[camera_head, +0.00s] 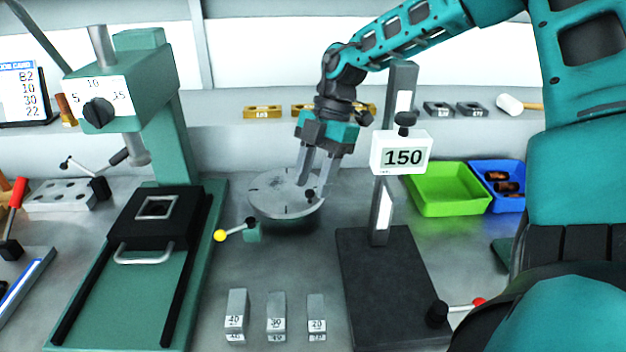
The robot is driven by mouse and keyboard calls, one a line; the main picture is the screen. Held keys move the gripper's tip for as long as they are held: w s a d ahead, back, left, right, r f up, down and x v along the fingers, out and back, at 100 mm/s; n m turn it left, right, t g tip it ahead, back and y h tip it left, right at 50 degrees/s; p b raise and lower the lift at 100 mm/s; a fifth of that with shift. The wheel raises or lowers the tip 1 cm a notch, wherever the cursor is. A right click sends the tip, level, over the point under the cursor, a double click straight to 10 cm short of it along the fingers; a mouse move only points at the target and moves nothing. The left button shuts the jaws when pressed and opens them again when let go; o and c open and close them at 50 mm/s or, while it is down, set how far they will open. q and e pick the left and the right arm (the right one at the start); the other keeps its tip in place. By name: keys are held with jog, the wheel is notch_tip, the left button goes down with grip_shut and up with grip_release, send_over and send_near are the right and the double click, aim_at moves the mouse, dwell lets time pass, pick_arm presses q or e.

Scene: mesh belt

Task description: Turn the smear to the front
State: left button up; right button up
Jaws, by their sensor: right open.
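A round grey metal turntable (268,204) sits at the middle of the bench, with thin dark marks on its top face. A small dark knob (310,195) stands near its right edge. I cannot make out a smear on the disc; the gripper hides part of its back and right side. My right gripper (313,188) points down over the right part of the turntable, its two fingers apart. The fingertips are close to the dark knob, and I cannot tell whether they touch it. A lever with a yellow ball (219,236) sits at the turntable's front left. My left gripper is out of view.
A green press (172,120) stands at the left. A dark-based gauge stand (385,290) with a "150" sign (402,153) rises right of the turntable. Several numbered blocks (276,312) stand in front. Green (449,208) and blue (508,203) bins lie at right.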

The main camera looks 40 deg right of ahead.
jog(key=shift+a+f, duration=0.2)
jog(key=shift+f, duration=0.15)
grip_shut()
dwell(0.5)
